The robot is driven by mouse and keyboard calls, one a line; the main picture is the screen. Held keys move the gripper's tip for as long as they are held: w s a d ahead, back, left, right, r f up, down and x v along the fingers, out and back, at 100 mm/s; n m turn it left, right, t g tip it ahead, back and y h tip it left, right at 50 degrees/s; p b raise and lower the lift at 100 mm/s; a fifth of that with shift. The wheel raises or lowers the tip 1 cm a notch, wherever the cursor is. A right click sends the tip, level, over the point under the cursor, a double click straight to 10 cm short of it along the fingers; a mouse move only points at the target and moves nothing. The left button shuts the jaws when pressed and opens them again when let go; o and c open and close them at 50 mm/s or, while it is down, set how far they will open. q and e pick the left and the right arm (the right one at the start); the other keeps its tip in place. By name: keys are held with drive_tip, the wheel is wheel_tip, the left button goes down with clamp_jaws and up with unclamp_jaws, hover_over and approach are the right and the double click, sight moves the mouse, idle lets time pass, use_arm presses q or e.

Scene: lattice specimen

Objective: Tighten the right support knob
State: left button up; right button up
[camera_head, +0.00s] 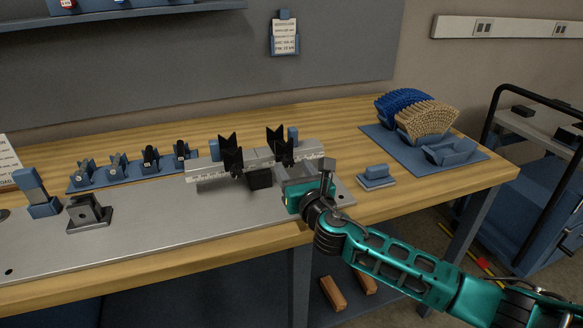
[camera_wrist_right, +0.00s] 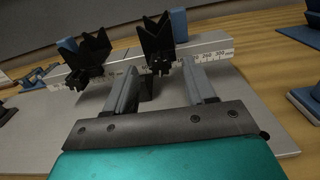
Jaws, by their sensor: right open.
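The right support (camera_head: 280,148) is a black V-shaped block on a white scaled rail (camera_head: 210,174). It also shows in the wrist view (camera_wrist_right: 158,38), with its dark knob (camera_wrist_right: 162,67) low on the near face. The left support (camera_head: 231,156) is a matching black V-block to its left, with its own knob (camera_wrist_right: 82,84). My right gripper (camera_head: 296,170) is open at the front of the rail's right part. In the wrist view its two grey fingers (camera_wrist_right: 158,72) appear on either side of the right knob, with no clear contact. My left gripper is out of view.
The rail sits on a grey metal plate (camera_head: 150,230) on a wooden bench (camera_head: 420,192). A small blue block on a pad (camera_head: 376,177) lies right of my gripper. Blue and tan lattice pieces (camera_head: 425,118) stand at the right rear. Small blue holders (camera_head: 118,164) line the left.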

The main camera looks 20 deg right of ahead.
drive_tip(key=shift+w, duration=0.95)
drive_tip(key=c, duration=1)
clamp_jaws()
